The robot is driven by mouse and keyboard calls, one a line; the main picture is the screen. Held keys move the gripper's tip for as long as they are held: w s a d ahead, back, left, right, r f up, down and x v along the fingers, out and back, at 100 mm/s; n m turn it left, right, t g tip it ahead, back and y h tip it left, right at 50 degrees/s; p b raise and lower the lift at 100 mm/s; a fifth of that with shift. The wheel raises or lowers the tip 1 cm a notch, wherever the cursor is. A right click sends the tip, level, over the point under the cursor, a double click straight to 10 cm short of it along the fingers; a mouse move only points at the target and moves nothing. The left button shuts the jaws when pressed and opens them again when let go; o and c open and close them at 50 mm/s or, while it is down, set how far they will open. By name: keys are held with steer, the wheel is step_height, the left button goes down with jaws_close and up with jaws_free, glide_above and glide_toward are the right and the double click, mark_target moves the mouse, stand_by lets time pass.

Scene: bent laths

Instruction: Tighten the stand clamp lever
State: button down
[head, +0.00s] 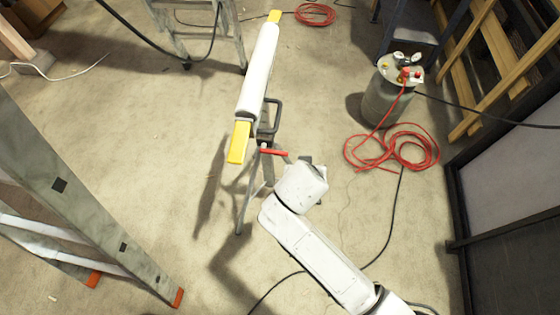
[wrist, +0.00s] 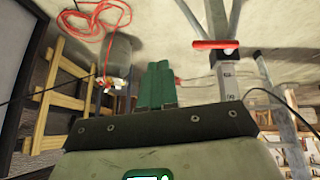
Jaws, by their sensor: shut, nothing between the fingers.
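The red clamp lever (head: 273,152) sits on the grey metal stand (head: 244,205), just left of the end of my arm in the head view. It points roughly sideways there. In the wrist view the red lever (wrist: 215,45) crosses the stand's upright post (wrist: 229,78), to the right of my gripper. My gripper (wrist: 157,66) has green fingers that are together, with nothing between them. The fingers are apart from the lever in the wrist view. In the head view my wrist hides the fingers.
A long white piece with yellow ends (head: 257,72) lies over the stand. A grey tank (head: 386,101) and a coiled red hose (head: 405,150) are on the right. Ladders stand at left (head: 70,185) and at the back. A black cable runs along the floor. Floor left of the stand is clear.

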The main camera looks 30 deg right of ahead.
steer(key=m+t+b, duration=0.1)
steer(key=t+b, duration=0.1)
glide_toward(281, 155)
step_height(281, 155, up, 3)
steer(key=s, duration=0.2)
steer(key=shift+w+a+r+h, duration=0.15)
steer(key=shift+w+a+h, duration=0.25)
steer(key=shift+a, duration=0.35)
steer(key=b+x, duration=0.2)
steer(key=x, duration=0.8)
steer(key=shift+m+t+y+b, duration=0.3)
steer(key=shift+b, duration=0.3)
